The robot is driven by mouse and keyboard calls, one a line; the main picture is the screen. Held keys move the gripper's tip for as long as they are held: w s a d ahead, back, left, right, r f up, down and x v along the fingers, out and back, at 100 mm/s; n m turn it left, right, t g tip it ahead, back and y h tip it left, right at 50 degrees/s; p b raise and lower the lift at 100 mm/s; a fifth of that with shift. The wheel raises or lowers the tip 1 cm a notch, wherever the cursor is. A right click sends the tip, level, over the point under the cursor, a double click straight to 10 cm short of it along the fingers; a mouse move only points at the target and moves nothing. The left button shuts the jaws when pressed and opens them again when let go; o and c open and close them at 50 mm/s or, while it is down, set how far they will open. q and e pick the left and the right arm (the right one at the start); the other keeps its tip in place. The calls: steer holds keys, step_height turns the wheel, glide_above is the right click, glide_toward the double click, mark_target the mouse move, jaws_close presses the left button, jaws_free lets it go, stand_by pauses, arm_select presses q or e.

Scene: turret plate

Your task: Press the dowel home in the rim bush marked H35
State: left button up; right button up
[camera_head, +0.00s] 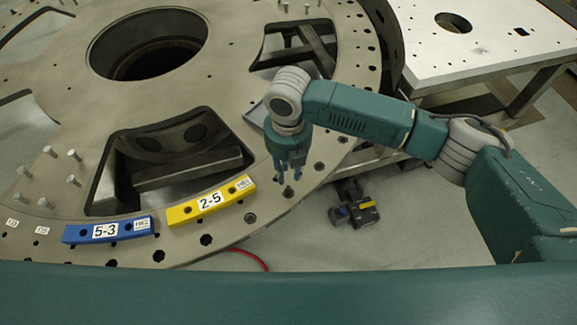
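The large grey turret plate (60,100) fills the left and middle of the head view, with a row of dark holes along its near rim. My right gripper (289,176) points down over the rim, right of the yellow block. A small dark fitting (288,191) shows on the rim just below its fingertips. I cannot tell whether this is a bush or a dowel, or whether the fingers touch it. The finger gap is too small to judge. No tag reading H35 can be made out. My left gripper is out of view.
A yellow block (184,214) marked 2-5 and a blue block (80,234) marked 5-3 sit on the near rim. Several upright pins (73,154) stand at left. A white-topped table (490,55) stands at upper right.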

mark_target(288, 187)
steer(key=shift+d+f+b, duration=0.1)
steer(key=shift+f+b, duration=2.7)
steer(key=shift+f, duration=0.1)
steer(key=shift+f+b, duration=0.35)
steer(key=shift+f, duration=0.7)
jaws_close()
